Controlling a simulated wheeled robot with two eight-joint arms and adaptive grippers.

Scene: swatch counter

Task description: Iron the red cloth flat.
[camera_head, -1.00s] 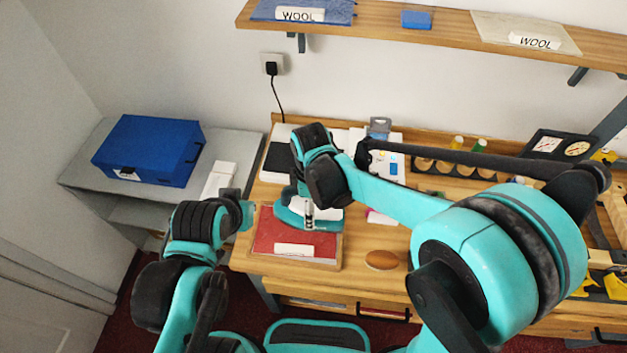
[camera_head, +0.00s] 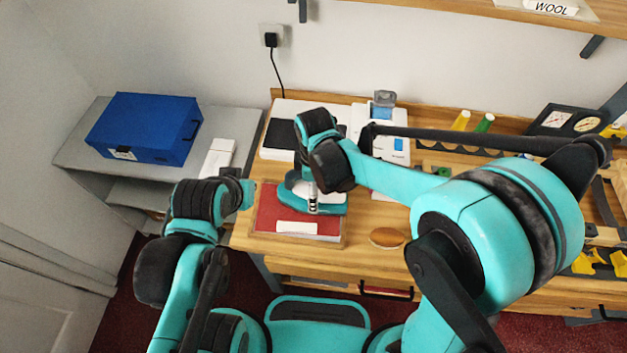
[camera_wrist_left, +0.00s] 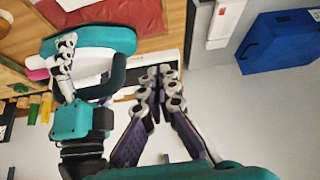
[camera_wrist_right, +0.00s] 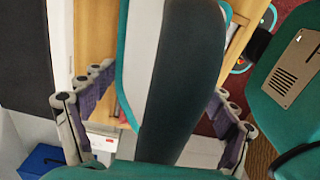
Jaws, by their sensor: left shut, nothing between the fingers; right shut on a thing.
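The red cloth (camera_head: 266,210) lies on a wood-edged board on the counter, with a white label (camera_head: 297,228) near its front edge. The teal iron (camera_head: 333,207) is at the cloth's far right part; I cannot tell whether it touches. It hides part of the cloth. My right gripper (camera_head: 313,203) is shut on the iron's dark handle (camera_wrist_right: 187,85). My left gripper (camera_wrist_left: 158,74) is shut and empty, beside the board's left edge. The left wrist view also shows the iron (camera_wrist_left: 98,40) and some red cloth (camera_wrist_left: 105,14).
A tan oval object (camera_head: 387,238) lies right of the board. A white device (camera_head: 388,150) and a dark-and-white pad (camera_head: 281,140) stand behind. A blue box (camera_head: 145,128) sits on the grey side table (camera_head: 82,165). My right arm spans the counter's right side.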

